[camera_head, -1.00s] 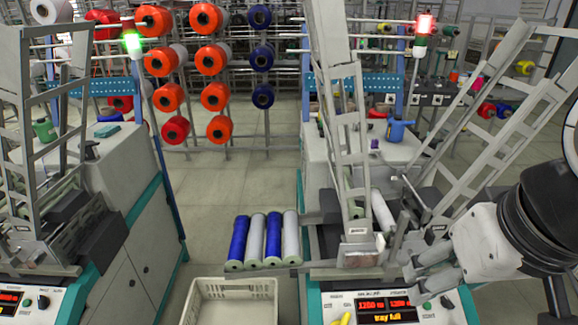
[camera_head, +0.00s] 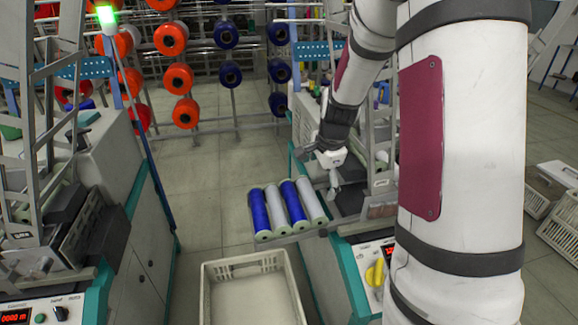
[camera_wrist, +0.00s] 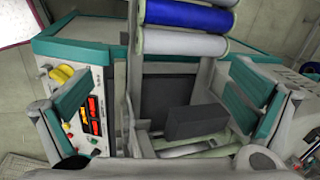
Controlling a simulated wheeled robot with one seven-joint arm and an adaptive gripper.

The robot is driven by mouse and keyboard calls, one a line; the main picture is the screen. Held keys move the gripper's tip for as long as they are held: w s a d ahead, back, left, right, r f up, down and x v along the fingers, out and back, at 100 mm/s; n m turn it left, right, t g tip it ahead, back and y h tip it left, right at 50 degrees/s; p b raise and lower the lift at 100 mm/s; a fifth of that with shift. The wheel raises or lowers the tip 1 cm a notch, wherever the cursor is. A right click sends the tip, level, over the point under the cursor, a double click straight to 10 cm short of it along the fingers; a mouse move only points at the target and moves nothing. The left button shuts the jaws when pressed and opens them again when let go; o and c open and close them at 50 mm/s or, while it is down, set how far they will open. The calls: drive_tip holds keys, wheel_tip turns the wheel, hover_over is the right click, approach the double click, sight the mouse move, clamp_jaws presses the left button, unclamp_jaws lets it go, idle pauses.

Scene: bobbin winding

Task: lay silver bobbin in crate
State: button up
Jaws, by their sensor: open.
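Two silver bobbins (camera_head: 279,211) (camera_head: 311,199) lie side by side with two blue bobbins (camera_head: 260,212), alternating on a small tray that juts from the right-hand machine. In the wrist view a silver bobbin (camera_wrist: 180,44) and a blue bobbin (camera_wrist: 186,15) show at the top edge, beyond my fingers. My gripper (camera_head: 335,188) hangs just right of the bobbins. In the wrist view my gripper (camera_wrist: 165,88) has its fingers wide apart with no bobbin between them. The pale crate (camera_head: 245,262) stands on the floor below the tray, and its visible inside looks empty.
A winding machine (camera_head: 130,205) with a green lamp stands at the left. The right-hand machine's panel (camera_head: 375,262) is partly hidden by my arm. Thread racks fill the back. Other crates (camera_head: 552,190) stand at the far right. The aisle floor (camera_head: 200,180) is clear.

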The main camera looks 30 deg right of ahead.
sight(317, 208)
drive_tip(key=shift+m, duration=0.9)
drive_tip(key=x, duration=0.5)
drive_tip(key=d+x, duration=0.1)
drive_tip(key=x, duration=0.5)
drive_tip(key=d+x, duration=0.1)
drive_tip(key=x, duration=0.5)
drive_tip(key=shift+s+d+f+b, duration=0.2)
drive_tip(key=shift+f+b, duration=0.05)
drive_tip(key=shift+b, duration=0.15)
drive_tip(key=shift+c, duration=0.6)
